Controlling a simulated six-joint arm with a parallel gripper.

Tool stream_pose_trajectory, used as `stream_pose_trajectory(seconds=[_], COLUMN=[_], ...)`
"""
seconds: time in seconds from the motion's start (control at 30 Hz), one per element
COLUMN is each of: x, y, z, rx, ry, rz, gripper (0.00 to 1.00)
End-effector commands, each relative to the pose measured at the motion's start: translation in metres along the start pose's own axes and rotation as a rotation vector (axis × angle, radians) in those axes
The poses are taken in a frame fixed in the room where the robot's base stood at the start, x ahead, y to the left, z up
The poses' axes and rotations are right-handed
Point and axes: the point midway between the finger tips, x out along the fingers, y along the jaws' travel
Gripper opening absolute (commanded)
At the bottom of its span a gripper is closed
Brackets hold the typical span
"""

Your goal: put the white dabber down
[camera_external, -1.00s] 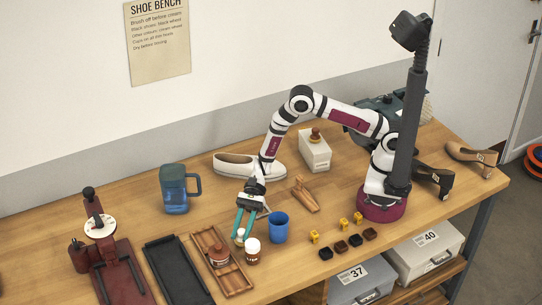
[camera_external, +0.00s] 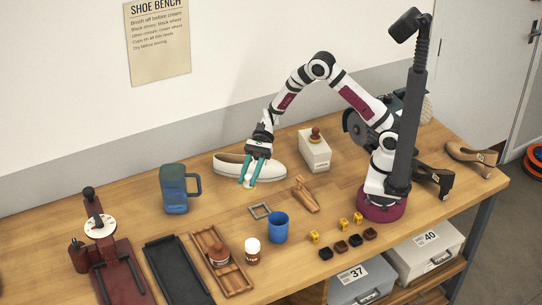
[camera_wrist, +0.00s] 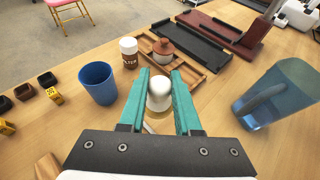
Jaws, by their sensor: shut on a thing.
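My gripper (camera_external: 252,183) is shut on the white dabber (camera_wrist: 158,92), which shows pale and rounded between the teal fingers in the wrist view. In the external view the fingers point down in front of the white shoe (camera_external: 278,169), above the bench. The dabber is small and mostly hidden there by the fingers. Whether it touches the bench or the shoe cannot be told.
A blue cup (camera_external: 277,227), a white-lidded jar (camera_external: 252,252) and a wooden tray (camera_external: 236,281) with a red-brown jar stand in front. A blue jug (camera_external: 174,190) is to the left. A cream box (camera_external: 315,152) and wooden piece (camera_external: 305,194) are to the right.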

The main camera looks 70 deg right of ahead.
Motion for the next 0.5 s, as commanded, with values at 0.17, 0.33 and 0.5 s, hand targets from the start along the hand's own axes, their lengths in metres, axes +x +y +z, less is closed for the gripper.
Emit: stream_pose_trajectory(seconds=[0.17, 0.33, 0.5], x=[-0.064, -0.155, -0.265], y=[-0.026, -0.041, -0.029], z=[-0.025, -0.062, -0.107], rx=[0.046, 0.108, 0.187], ry=[-0.004, -0.006, -0.004], rz=[-0.123, -0.282, -0.472], gripper=[0.0, 0.0, 0.0])
